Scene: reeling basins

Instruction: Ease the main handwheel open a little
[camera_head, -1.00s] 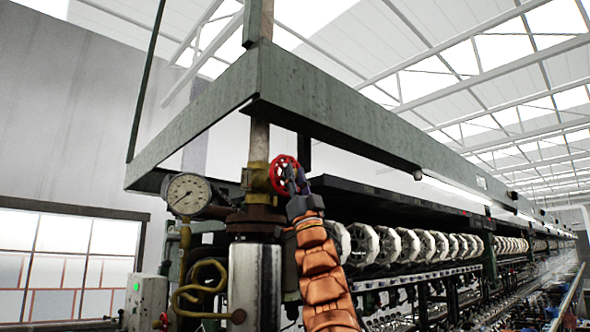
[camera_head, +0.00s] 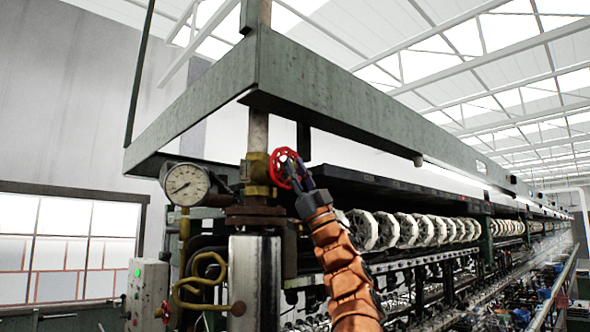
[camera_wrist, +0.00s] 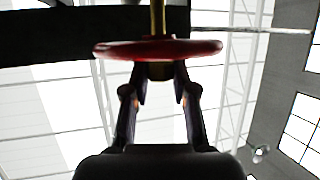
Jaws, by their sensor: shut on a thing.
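The main handwheel (camera_head: 276,164) is a red spoked wheel on a brass valve on the vertical pipe. In the wrist view it shows edge-on as a red disc (camera_wrist: 115,49) with a brass stem above it. My gripper (camera_head: 297,172) is at the wheel's right side in the head view. In the wrist view my gripper (camera_wrist: 161,90) has its two fingers up against the wheel's near face, on either side of its dark centre. It is shut on the wheel. The exact contact of the fingertips is partly hidden by the rim.
A round pressure gauge (camera_head: 187,184) is left of the valve. A green beam frame (camera_head: 320,100) hangs above. A metal cylinder (camera_head: 255,282) and a curled yellow pipe (camera_head: 190,290) are below. A row of reels (camera_head: 385,230) runs away to the right.

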